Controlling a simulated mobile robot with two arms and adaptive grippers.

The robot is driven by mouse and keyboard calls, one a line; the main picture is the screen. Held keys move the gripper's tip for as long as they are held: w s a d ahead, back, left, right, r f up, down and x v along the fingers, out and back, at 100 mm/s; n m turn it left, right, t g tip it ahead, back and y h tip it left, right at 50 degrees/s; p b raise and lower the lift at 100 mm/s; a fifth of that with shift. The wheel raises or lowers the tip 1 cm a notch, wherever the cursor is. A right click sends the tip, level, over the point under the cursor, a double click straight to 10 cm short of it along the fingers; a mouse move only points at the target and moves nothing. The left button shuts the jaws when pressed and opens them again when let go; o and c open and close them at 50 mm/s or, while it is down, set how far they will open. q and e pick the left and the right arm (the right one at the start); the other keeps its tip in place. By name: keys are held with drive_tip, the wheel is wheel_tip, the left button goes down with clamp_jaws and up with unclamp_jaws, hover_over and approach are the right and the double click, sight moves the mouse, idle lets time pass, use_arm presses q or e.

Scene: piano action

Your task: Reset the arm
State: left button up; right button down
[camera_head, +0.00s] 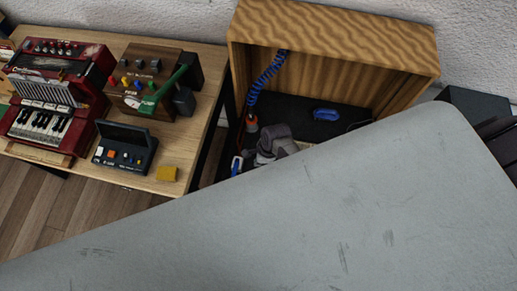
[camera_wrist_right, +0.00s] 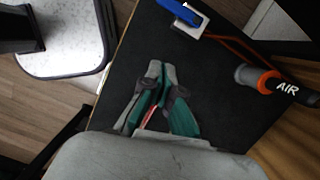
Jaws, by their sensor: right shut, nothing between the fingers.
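My right gripper (camera_head: 274,147) is partly visible in the head view, low in front of the open wooden cabinet. In the right wrist view its two grey fingers with green parts (camera_wrist_right: 161,68) are together at the tips, with nothing held between them. They are over a dark surface (camera_wrist_right: 135,50). A large grey scratched surface, which looks like my own arm, hides much of the head view's lower right. My left gripper is not in view.
The wooden cabinet (camera_head: 335,22) holds a blue coiled hose (camera_head: 266,78) and a blue item (camera_head: 326,114). In the wrist view, an orange-ringed AIR fitting (camera_wrist_right: 266,82) is to the right.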

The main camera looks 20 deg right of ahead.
idle(0.3)
drive_tip(key=s+d+r+n+t+h, duration=0.1)
drive_tip(key=s+d+r+n, duration=0.1)
drive_tip(key=s+r+n, duration=0.5)
drive_tip(key=s+d+r+n+t+h, duration=0.1)
drive_tip(key=s+d+r+n, duration=0.1)
drive_tip(key=r+n, duration=0.8)
drive_tip(key=s+d+r+n+t, duration=0.1)
drive_tip(key=s+d+r+n, duration=0.1)
drive_tip(key=s+r+n, duration=0.5)
wheel_tip(320, 180, down, 27)
drive_tip(key=w+g+b, duration=0.1)
drive_tip(key=g+b, duration=0.1)
drive_tip(key=b, duration=0.2)
drive_tip(key=s+d+f+g+b, duration=0.1)
drive_tip(key=s+d+f+b, duration=0.2)
drive_tip(key=s+f, duration=1.3)
wheel_tip(320, 180, down, 4)
drive_tip(key=shift+s+d+r+n+h, duration=0.2)
drive_tip(key=shift+s+n+h, duration=0.1)
drive_tip(key=shift+n, duration=0.1)
